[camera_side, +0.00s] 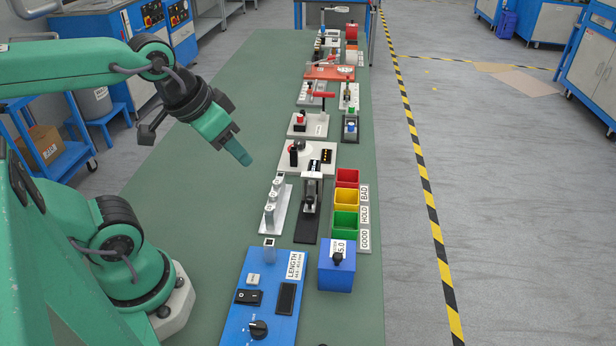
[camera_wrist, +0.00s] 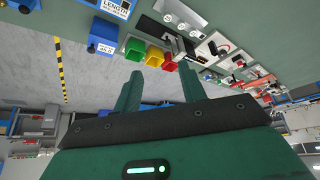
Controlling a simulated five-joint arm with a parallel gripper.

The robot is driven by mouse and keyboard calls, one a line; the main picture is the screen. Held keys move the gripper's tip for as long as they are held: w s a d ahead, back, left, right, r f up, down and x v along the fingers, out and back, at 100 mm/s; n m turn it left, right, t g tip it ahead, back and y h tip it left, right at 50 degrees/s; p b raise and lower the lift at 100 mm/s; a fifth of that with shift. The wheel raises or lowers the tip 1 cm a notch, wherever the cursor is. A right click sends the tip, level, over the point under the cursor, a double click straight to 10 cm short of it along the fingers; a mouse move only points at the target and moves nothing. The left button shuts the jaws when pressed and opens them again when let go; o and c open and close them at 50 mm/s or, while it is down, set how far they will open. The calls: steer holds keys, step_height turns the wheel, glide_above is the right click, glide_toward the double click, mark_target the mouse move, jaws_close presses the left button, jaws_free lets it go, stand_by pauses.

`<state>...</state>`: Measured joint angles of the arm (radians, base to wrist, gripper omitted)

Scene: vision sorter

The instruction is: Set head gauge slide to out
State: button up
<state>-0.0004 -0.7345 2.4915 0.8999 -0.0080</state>
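No device has a readable label saying head gauge, so I cannot tell for sure which one it is or where its slide stands. One candidate is the upright grey and black fixture (camera_side: 311,195) on a dark base, in the middle of the bench. Behind it is a white-based station (camera_side: 322,152) with a round dial and a black post. My gripper (camera_side: 243,159) hangs in the air over the bare bench, left of these stations, pointing down and right. In the wrist view, the fingers of my gripper (camera_wrist: 161,72) are spread apart with nothing between them.
Red (camera_side: 347,177), yellow (camera_side: 345,199) and green (camera_side: 344,223) bins stand along the right edge. A blue box (camera_side: 337,275) and a blue LENGTH panel (camera_side: 262,310) are in front. A rack (camera_side: 275,208) holds white-topped pieces. The green bench (camera_side: 200,230) is clear at left.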

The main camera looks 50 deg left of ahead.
steer(key=w, duration=0.1)
steer(key=n+g, duration=0.6)
glide_above(310, 198)
step_height(310, 198, down, 14)
steer(key=shift+r, duration=0.1)
steer(key=shift+f, duration=3.85)
steer(key=shift+c, duration=0.4)
jaws_close()
